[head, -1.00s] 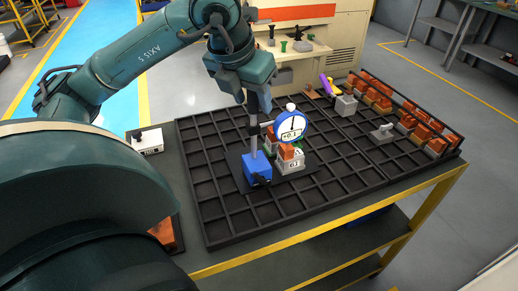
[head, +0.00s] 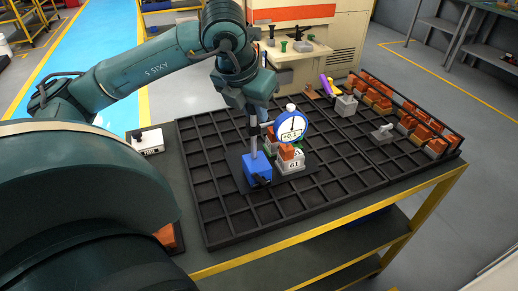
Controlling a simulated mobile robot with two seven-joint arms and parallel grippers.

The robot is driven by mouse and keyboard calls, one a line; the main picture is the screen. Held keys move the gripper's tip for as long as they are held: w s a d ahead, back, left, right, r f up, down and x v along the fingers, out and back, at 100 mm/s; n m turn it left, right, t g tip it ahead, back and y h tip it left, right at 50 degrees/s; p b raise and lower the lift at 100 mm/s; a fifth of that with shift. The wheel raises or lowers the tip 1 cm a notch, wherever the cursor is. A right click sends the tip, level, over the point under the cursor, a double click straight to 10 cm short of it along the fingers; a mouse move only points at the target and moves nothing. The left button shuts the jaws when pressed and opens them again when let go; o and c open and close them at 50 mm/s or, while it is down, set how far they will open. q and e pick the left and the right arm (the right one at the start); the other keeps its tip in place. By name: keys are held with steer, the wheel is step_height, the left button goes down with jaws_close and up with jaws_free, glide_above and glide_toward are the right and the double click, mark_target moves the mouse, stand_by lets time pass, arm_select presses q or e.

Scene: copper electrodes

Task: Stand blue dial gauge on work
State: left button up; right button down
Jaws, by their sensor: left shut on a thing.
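The blue dial gauge (head: 291,127) has a round white face with a blue rim. It is on a thin upright post with a blue block base (head: 256,168), which stands on a dark plate on the black grid tray. My left gripper (head: 254,112) is at the top of the post, pointing down and shut on the stand; its fingertips are hard to make out. The work (head: 291,163), an orange copper piece in a pale holder, is just right of the base, below the dial. Whether the gauge tip touches it I cannot tell. My right gripper is not in view.
The black grid tray (head: 225,210) covers most of the table, with many free cells at left and front. Rows of copper electrodes (head: 415,122) fill its right side. A grey block (head: 346,105) and a small grey part (head: 383,132) stand nearby. A white box (head: 148,141) is at left.

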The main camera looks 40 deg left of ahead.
arm_select(q)
jaws_close()
stand_by(0.7)
steer(key=shift+w+r, duration=0.1)
step_height(320, 180, up, 8)
steer(key=shift+r+p, duration=0.2)
steer(key=shift+p, duration=0.4)
steer(key=shift+r, duration=0.8)
